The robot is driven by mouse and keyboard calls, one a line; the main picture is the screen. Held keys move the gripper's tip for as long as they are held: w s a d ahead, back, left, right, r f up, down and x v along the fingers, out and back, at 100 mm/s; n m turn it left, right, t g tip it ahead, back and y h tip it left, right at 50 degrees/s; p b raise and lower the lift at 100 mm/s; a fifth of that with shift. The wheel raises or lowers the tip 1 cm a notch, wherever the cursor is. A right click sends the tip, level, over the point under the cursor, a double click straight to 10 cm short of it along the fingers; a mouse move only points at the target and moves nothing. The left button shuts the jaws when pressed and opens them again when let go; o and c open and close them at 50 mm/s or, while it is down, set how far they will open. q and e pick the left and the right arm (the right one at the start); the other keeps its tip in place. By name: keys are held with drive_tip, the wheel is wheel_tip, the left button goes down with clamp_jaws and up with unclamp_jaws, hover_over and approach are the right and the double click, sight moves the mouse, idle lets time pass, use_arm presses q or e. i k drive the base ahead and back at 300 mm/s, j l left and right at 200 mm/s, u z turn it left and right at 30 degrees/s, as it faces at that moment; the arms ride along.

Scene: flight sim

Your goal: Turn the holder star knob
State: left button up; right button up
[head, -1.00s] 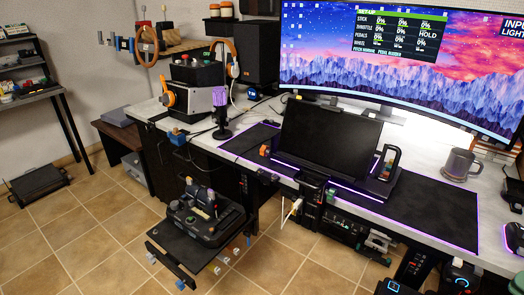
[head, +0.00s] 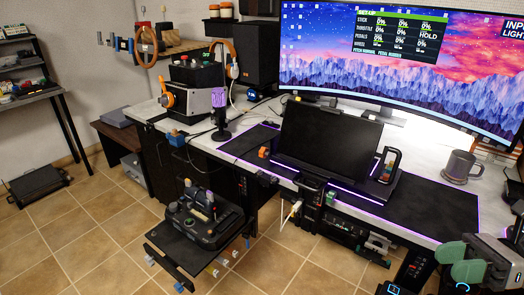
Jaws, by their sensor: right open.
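I cannot say for certain which part is the holder star knob. A small orange knob-like part (head: 264,152) sits at the front edge of the desk, left of the dark screen. A blue part (head: 177,137) is clamped at the desk's left front edge. Small light knobs show along the edge of the low shelf holder (head: 178,262) that carries a throttle unit (head: 203,218). My right gripper (head: 460,261), with green finger pads, is at the lower right, in front of the desk's right end, empty and apart from these parts. My left gripper is out of view.
The desk carries a black mat (head: 420,205), a dark screen (head: 328,140), a grey mug (head: 459,166) and a microphone (head: 221,108). A wide monitor (head: 400,60) stands behind. A low dark bench (head: 125,140) is at the left. Tiled floor (head: 80,235) is open at the lower left.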

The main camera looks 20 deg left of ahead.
sight(264, 152)
drive_tip(key=i, duration=0.95)
